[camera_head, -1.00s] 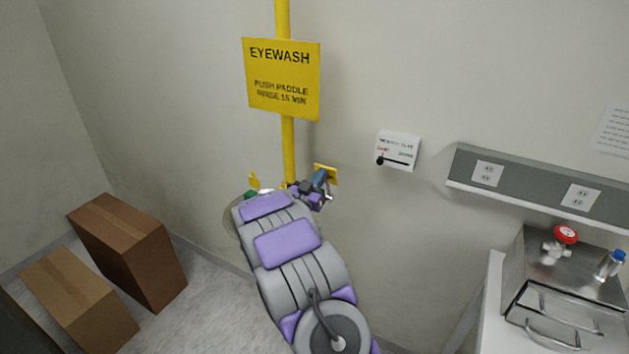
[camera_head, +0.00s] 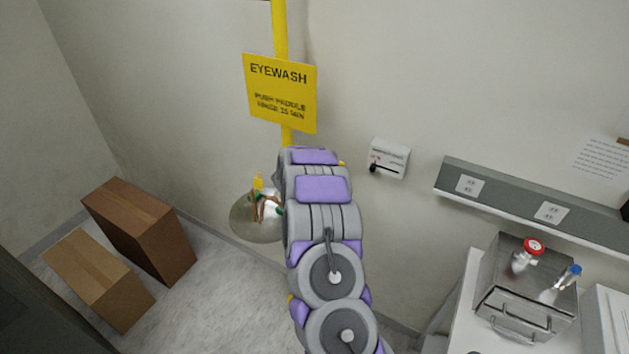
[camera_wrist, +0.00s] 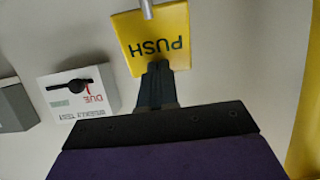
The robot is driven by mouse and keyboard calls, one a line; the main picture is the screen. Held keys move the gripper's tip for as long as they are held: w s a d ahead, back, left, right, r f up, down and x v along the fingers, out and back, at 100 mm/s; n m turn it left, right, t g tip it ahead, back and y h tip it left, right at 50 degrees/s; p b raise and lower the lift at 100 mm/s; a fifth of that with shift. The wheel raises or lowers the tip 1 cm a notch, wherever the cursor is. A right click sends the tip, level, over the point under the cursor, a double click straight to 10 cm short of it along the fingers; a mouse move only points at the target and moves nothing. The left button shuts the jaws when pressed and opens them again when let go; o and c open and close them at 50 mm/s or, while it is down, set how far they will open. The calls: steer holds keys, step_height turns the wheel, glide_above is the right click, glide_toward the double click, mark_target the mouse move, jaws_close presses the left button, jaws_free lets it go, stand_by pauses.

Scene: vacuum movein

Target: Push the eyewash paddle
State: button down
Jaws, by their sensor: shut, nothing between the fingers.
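The yellow eyewash paddle (camera_wrist: 153,38), marked PUSH, shows upside down at the top of the wrist view. My gripper (camera_wrist: 156,68) is shut and empty, with its fingertips at the paddle's lettered face, overlapping its lower edge in the picture. I cannot tell whether they touch. In the head view my arm hides the gripper and nearly all of the paddle; only a small yellow bit (camera_head: 341,163) shows beside the arm. The eyewash bowl (camera_head: 252,222) is left of my arm, below the yellow EYEWASH sign (camera_head: 281,92) on its yellow pipe (camera_head: 280,30).
A white weekly-test box (camera_head: 389,158) with a black lever is on the wall right of the arm; it also shows in the wrist view (camera_wrist: 78,92). Cardboard boxes (camera_head: 140,230) stand at left. A counter with a metal unit (camera_head: 525,290) is at right.

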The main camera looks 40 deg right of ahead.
steer(key=shift+w+d+r+g+y+p, duration=0.1)
steer(key=shift+w+d+g+y+p, duration=0.15)
steer(key=shift+d+y+p, duration=0.55)
steer(key=shift+w+f+h+p, duration=0.15)
steer(key=shift+f+h+p, duration=0.2)
steer(key=shift+p, duration=0.85)
steer(key=shift+d+r+p, duration=0.1)
steer(key=shift+d+p, duration=0.1)
steer(key=shift+p, duration=0.2)
steer(key=shift+a+r, duration=0.1)
steer(key=shift+a+r, duration=0.1)
steer(key=shift+a, duration=0.05)
steer(key=b+v, duration=0.1)
steer(key=v, duration=1.1)
steer(key=shift+r, duration=0.5)
